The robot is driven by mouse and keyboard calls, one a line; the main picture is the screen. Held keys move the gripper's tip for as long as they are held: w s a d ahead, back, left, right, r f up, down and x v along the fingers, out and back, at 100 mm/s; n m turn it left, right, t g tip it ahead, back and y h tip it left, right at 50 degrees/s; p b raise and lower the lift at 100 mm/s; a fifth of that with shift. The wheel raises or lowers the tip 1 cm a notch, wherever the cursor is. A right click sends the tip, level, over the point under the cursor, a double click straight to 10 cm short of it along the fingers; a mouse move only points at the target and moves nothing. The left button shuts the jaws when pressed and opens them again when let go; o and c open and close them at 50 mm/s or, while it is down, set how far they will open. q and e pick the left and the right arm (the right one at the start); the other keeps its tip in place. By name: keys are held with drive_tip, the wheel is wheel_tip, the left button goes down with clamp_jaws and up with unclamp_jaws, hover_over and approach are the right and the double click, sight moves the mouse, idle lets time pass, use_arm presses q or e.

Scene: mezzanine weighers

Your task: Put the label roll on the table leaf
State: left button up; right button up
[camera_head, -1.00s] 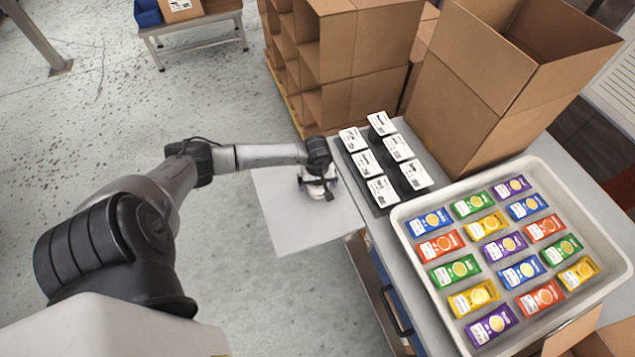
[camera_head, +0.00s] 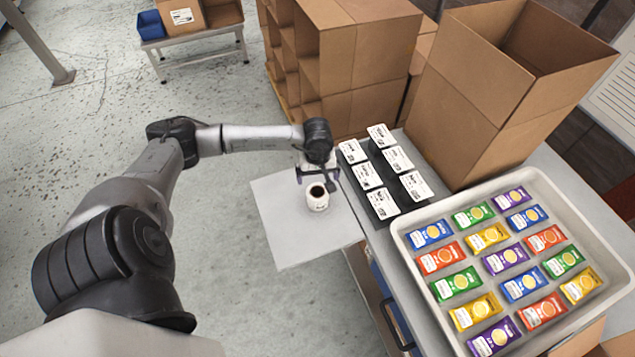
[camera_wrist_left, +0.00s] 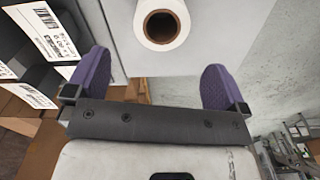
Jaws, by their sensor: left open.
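The white label roll (camera_head: 320,203) stands on end on the grey table leaf (camera_head: 285,238), its dark core facing up. It also shows at the top of the left wrist view (camera_wrist_left: 178,36), with its brown core hole. My left gripper (camera_head: 318,174) is open and empty, just behind the roll in the head view and apart from it. In the left wrist view its two purple finger pads (camera_wrist_left: 154,78) are spread wide, with the roll beyond them. My right gripper is not in view.
Right of the leaf, the table holds a black rack of white-labelled boxes (camera_head: 384,203), a tray (camera_head: 402,247) of several coloured packets and a tall open carton (camera_head: 455,120). Stacked cartons (camera_head: 365,60) stand behind. The leaf's front part is clear.

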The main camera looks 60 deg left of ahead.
use_arm(q)
drive_tip(key=w+d+r+n+t+h, duration=0.1)
drive_tip(key=d+n+t+h, duration=0.3)
drive_tip(key=d, duration=0.7)
drive_tip(key=w+d+r+n+t+h, duration=0.1)
drive_tip(key=d+r+n+h, duration=0.1)
drive_tip(key=d+h, duration=0.6)
drive_tip(key=d+r+n+t, duration=0.7)
drive_tip(key=d+n+t, duration=0.15)
drive_tip(key=n, duration=0.45)
drive_tip(key=s+a+f+n+y, duration=0.25)
drive_tip(key=n+y, duration=0.45)
drive_tip(key=n, duration=0.7)
drive_tip(key=s+a+f+n+y, duration=0.2)
drive_tip(key=a+n+y, duration=0.35)
drive_tip(key=n, duration=0.75)
drive_tip(key=s+d+f+n+g, duration=0.3)
drive_tip(key=s+f+n+g, duration=0.1)
drive_tip(key=s, duration=0.4)
drive_tip(key=s+d+f+n+g, duration=0.3)
drive_tip(key=s+n+g, duration=0.3)
drive_tip(key=s, duration=0.2)
drive_tip(key=shift+s+f+h, duration=0.2)
drive_tip(key=shift+f+h, duration=0.15)
drive_tip(key=shift+d, duration=0.1)
drive_tip(key=shift+c, duration=0.2)
